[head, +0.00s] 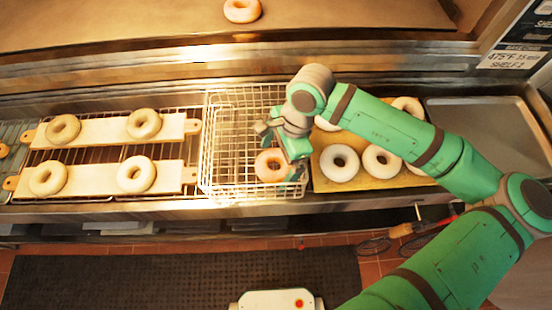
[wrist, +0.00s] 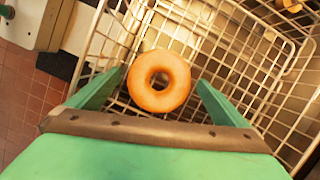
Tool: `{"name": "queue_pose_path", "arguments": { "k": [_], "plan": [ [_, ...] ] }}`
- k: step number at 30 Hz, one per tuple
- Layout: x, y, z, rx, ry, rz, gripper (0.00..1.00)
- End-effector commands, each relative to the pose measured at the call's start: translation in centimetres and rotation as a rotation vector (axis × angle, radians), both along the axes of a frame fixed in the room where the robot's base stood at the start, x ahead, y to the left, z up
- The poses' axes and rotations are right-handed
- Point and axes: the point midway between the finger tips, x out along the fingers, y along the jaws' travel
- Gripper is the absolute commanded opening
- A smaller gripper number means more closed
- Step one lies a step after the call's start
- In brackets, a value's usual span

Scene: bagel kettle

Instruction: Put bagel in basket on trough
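A golden-brown bagel (head: 271,165) is low at the near right corner of the wire basket (head: 208,165) on the trough. It also shows in the wrist view (wrist: 159,81), between and just beyond the fingertips. My gripper (head: 283,160) is over the basket's right side, beside the bagel. In the wrist view my gripper's two green fingers (wrist: 160,93) are spread wide, one on each side of the bagel, with gaps between. I cannot tell whether the bagel rests on the basket floor. The wire basket (wrist: 228,60) surrounds the bagel in the wrist view.
Two boards (head: 112,132) with pale bagels lie on a rack at left. A tray (head: 330,181) of pale bagels adjoins the basket's right side, partly behind my arm. An empty metal tray (head: 490,125) is farther right. Another bagel (head: 242,10) lies on the back surface.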

Motion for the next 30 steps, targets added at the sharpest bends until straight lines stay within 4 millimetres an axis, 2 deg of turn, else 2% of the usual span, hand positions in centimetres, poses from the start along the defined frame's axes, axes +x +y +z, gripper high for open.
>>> {"name": "queue_pose_path", "arguments": {
  "k": [5, 8, 21, 25, 30],
  "plan": [
    [0.0, 0.0, 0.4, 0.0, -0.001, 0.001, 0.99],
    [0.2, -0.3, 1.3, -0.001, -0.002, -0.001, 0.99],
    [0.8, -2.4, 9.2, -0.002, -0.002, -0.001, 0.99],
    [0.9, -2.8, 10.8, -0.001, -0.002, -0.002, 0.99],
    [1.0, -3.1, 11.8, -0.001, 0.0, 0.0, 0.99]
  ]
}}
